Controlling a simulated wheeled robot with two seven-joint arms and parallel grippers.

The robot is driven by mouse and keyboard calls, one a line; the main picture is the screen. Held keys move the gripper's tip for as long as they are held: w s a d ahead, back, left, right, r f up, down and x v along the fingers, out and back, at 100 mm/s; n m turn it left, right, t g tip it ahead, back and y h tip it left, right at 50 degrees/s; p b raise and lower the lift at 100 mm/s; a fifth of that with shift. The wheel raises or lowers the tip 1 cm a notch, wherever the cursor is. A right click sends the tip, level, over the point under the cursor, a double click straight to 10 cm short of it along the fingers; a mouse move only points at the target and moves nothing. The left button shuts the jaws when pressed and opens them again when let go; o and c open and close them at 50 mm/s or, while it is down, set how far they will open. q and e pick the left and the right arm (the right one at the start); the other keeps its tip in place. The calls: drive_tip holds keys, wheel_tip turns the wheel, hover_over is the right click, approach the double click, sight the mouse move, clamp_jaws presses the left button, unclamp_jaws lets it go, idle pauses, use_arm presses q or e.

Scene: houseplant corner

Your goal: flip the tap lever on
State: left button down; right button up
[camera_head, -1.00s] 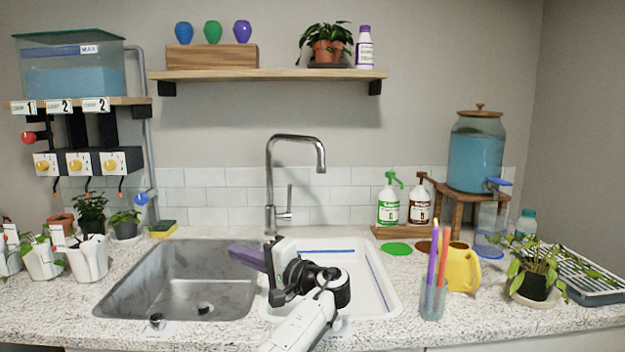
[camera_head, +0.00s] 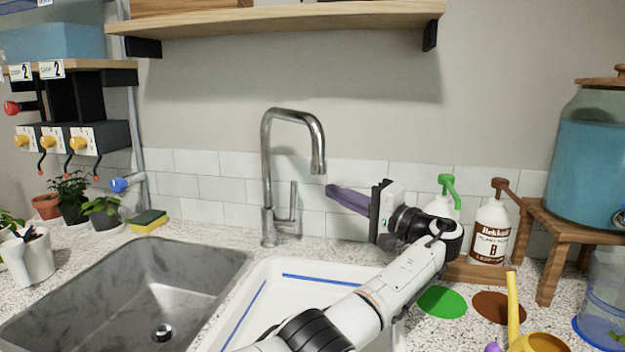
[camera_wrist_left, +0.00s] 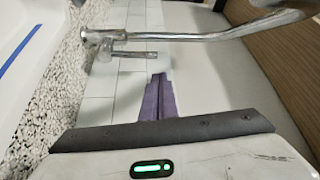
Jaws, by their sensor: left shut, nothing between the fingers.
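The chrome tap (camera_head: 268,180) stands behind the sink, its spout bent over to the right. Its thin lever (camera_head: 293,202) sticks upright on the tap's right side. My left gripper (camera_head: 329,190) has purple fingers, closed together and empty. They point left toward the lever from its right, at about its height in the picture, with a gap between. In the left wrist view the tap (camera_wrist_left: 215,32) lies sideways, with the lever (camera_wrist_left: 140,54) beyond the purple fingertips (camera_wrist_left: 158,78). My right gripper is in neither view.
The steel basin (camera_head: 150,290) is at left and a white basin (camera_head: 265,310) lies under my left arm. A brown pump bottle (camera_head: 490,232) and a green-pump bottle (camera_head: 447,184), partly hidden by my arm, stand to the right. A shelf (camera_head: 290,18) hangs above the tap.

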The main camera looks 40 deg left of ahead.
use_arm(q)
drive_tip(key=p, duration=0.1)
hover_over(291, 205)
drive_tip(key=w+d, duration=0.2)
drive_tip(key=w, duration=0.1)
drive_tip(key=shift+d+r, duration=0.2)
drive_tip(key=shift+r, duration=0.2)
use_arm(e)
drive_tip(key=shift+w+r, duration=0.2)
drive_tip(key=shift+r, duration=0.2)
